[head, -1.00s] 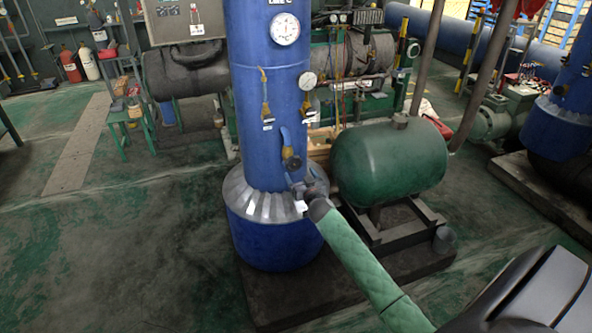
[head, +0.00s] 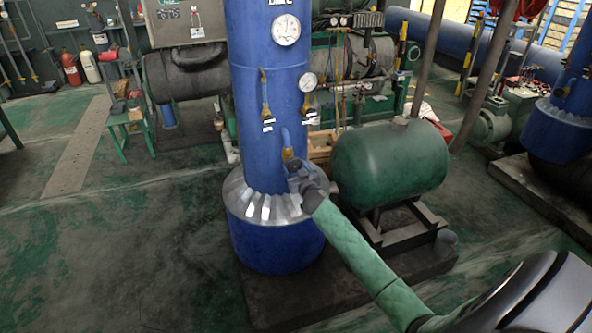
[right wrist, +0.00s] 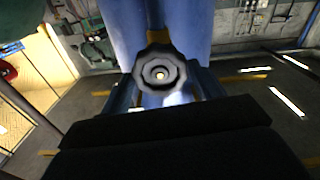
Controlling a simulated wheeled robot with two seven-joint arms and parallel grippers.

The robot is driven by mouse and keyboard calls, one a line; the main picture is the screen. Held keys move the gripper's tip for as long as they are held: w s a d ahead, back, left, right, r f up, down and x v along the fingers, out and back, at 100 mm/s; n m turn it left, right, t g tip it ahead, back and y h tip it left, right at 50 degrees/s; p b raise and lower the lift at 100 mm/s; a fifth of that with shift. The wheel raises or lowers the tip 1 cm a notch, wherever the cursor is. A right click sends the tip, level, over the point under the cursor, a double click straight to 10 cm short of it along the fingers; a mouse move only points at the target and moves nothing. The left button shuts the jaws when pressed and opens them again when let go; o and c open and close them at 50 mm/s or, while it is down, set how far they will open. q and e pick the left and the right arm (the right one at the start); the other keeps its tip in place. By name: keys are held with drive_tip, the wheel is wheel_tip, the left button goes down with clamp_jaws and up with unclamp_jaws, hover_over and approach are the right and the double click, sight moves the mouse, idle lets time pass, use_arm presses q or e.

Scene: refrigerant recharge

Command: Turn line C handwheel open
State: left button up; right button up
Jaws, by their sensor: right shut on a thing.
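The blue line C column (head: 268,110) stands upright in the middle of the head view. A brass valve (head: 288,155) sits low on its front. My right gripper (head: 296,170) is at this valve and mostly covers its handwheel in the head view. In the right wrist view the dark, lobed handwheel (right wrist: 160,72) faces the camera. The fingers of my right gripper (right wrist: 163,90) stand on both sides of it, shut on it. The column rises behind it. My left gripper is not in view.
A green tank (head: 390,163) stands close on the right, beside my right arm. A silver flared collar (head: 262,200) lies just below the valve. The floor at left is clear.

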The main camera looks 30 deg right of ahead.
drive_tip(key=n, duration=0.2)
drive_tip(key=shift+n, duration=0.7)
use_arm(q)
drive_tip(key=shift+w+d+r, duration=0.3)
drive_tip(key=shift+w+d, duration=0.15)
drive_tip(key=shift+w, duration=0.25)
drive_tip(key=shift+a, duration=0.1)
